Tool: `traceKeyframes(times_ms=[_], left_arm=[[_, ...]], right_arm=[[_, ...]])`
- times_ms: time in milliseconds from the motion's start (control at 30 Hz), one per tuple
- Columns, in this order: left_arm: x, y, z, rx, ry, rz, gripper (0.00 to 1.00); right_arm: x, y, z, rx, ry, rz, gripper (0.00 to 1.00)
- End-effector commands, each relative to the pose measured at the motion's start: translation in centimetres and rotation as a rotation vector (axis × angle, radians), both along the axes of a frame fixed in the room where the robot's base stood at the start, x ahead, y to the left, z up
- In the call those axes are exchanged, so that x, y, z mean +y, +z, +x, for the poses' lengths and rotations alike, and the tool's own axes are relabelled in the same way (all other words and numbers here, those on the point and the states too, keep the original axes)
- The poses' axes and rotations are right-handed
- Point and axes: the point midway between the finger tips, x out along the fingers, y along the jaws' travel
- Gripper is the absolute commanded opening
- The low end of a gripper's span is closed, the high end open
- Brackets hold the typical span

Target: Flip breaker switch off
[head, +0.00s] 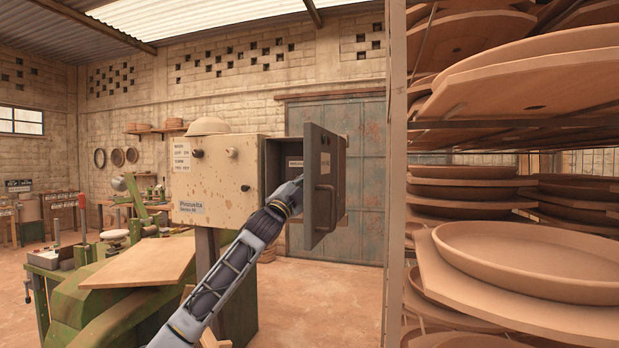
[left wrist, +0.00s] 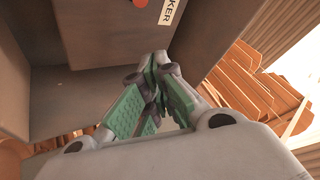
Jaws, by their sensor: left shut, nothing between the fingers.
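The breaker box (head: 275,160) is a grey metal cabinet with its door (head: 322,190) swung open toward me. Inside is a panel with a white label (head: 295,163); in the left wrist view the label (left wrist: 171,12) ends in "KER". A red round part (left wrist: 140,3) shows beside the label, cut off by the top edge; I cannot tell whether it is the switch or its position. My left gripper (head: 299,179) is at the box opening, left of the door. Its green-padded fingers (left wrist: 155,80) are shut and empty, below the label. My right gripper is out of view.
A beige control box (head: 215,180) with knobs adjoins the breaker box on the left. A tall rack of clay plates (head: 530,260) fills the right side. A green machine (head: 100,305) with a board (head: 140,262) stands at lower left.

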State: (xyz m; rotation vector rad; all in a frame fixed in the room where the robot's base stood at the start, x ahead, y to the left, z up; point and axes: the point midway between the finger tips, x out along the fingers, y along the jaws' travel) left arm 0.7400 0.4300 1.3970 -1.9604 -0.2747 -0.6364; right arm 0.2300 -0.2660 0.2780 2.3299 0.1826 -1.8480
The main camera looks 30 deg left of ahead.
Motion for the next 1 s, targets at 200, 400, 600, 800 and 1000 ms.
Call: traceKeyframes(times_ms=[200,400,600,800,1000], left_arm=[[0.2,-0.8,-1.4,0.0,0.001,0.0,0.0],[0.3,-1.5,-2.7,0.0,0.001,0.0,0.0],[0.4,-2.2,-3.9,0.001,0.0,0.0,0.0],[0.4,-2.9,-5.2,0.001,0.001,0.001,0.0],[0.6,-3.5,-6.3,0.001,0.0,0.0,0.0]], right_arm=[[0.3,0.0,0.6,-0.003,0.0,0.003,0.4],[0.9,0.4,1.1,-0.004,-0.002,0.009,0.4],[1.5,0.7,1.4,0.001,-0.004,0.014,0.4],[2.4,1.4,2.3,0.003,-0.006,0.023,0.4],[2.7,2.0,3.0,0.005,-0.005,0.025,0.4]])
